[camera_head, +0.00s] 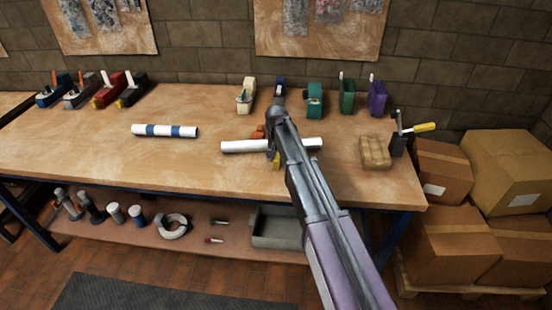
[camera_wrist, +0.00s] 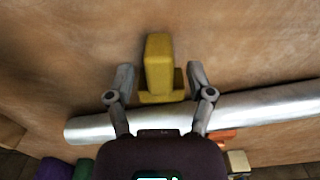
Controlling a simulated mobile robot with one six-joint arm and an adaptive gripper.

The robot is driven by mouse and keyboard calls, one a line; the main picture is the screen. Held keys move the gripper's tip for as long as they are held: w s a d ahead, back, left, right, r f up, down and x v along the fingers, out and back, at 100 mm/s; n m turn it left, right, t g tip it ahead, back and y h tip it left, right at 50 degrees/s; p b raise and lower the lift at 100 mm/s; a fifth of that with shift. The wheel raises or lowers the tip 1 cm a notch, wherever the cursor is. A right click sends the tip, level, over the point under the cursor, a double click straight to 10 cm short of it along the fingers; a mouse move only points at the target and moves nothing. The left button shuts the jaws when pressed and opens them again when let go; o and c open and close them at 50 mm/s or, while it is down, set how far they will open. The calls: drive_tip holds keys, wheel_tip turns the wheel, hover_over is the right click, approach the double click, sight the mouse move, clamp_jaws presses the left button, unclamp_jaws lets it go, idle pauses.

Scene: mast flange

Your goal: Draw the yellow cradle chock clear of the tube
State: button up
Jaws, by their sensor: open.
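The yellow cradle chock (camera_wrist: 158,66) stands on the bench against the tube in the wrist view, with an upright block on a wider foot. In the head view only a sliver of the yellow chock (camera_head: 276,161) shows beside my arm. The pale metallic tube (camera_wrist: 90,128) runs across the wrist view; the white tube (camera_head: 240,146) is partly hidden by my arm in the head view. My gripper (camera_wrist: 160,74) is open, one finger on each side of the chock's upright block, with visible gaps. Whether the chock bears on the tube is hidden.
An orange-red block (camera_head: 258,131) sits at the tube's far side. A blue-banded white tube (camera_head: 165,131) lies to the left. A tan block (camera_head: 375,152) and a vise with a yellow handle (camera_head: 400,140) stand right. Several coloured tools line the back. Bare bench lies in front.

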drive_tip(key=shift+f+b, duration=0.5)
drive_tip(key=shift+f, duration=0.2)
clamp_jaws()
